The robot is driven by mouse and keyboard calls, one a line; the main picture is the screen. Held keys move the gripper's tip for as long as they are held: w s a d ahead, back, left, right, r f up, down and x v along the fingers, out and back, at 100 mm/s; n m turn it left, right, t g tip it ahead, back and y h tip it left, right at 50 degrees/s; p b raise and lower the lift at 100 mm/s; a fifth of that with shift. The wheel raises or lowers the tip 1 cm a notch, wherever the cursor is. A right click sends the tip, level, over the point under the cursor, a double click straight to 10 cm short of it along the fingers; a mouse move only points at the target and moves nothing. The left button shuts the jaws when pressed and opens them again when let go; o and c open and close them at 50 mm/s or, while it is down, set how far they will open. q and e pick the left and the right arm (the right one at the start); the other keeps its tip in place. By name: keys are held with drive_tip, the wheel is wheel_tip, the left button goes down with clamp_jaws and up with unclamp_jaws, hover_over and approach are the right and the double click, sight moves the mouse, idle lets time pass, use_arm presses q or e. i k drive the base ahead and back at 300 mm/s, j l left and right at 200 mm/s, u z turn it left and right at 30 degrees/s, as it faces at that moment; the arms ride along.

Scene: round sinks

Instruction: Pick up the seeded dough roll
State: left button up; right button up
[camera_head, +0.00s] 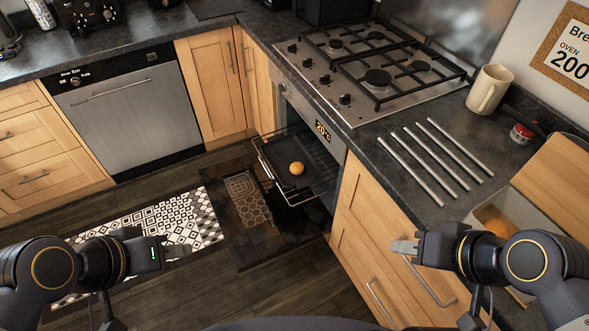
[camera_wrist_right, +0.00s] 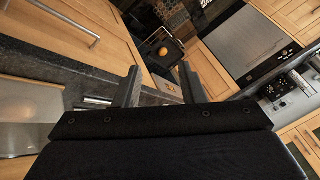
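A small round orange-brown roll (camera_head: 297,168) sits on a dark tray on the pulled-out oven rack (camera_head: 290,197). It also shows, small, in the right wrist view (camera_wrist_right: 162,51). Seeds on it are too small to tell. My right gripper (camera_head: 403,247) is over the cabinet front at the right, well apart from the roll. In the right wrist view its two fingers (camera_wrist_right: 159,88) are spread with nothing between them. My left gripper (camera_head: 178,252) is above the floor at the lower left, far from the roll; whether its fingers are apart is unclear.
The oven door (camera_head: 262,225) hangs open below the rack. A grey container (camera_head: 540,219) with something orange-brown inside stands on the right counter, near metal bars (camera_head: 434,160) and a mug (camera_head: 489,90). A patterned mat (camera_head: 150,225) lies on the floor. Air above the roll looks free.

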sight(296, 168)
drive_tip(key=i+l+u, duration=0.2)
drive_tip(key=i+l, duration=0.25)
drive_tip(key=k+j, duration=0.2)
drive_tip(key=k, duration=0.2)
drive_tip(key=i+j+z, duration=0.1)
drive_tip(key=j, duration=0.3)
drive_tip(key=i+j, duration=0.2)
drive_tip(key=j, duration=0.2)
drive_tip(key=i+j+z, duration=0.15)
drive_tip(key=j, duration=0.2)
drive_tip(key=i+j, duration=0.15)
drive_tip(key=j, duration=0.25)
drive_tip(key=i+j+z, duration=0.15)
drive_tip(key=j, duration=0.3)
drive_tip(key=i+j, duration=0.2)
drive_tip(key=i+j+z, duration=0.15)
drive_tip(key=j, duration=0.3)
drive_tip(key=i+j, duration=0.2)
drive_tip(key=j+z, duration=0.05)
drive_tip(key=j, duration=0.05)
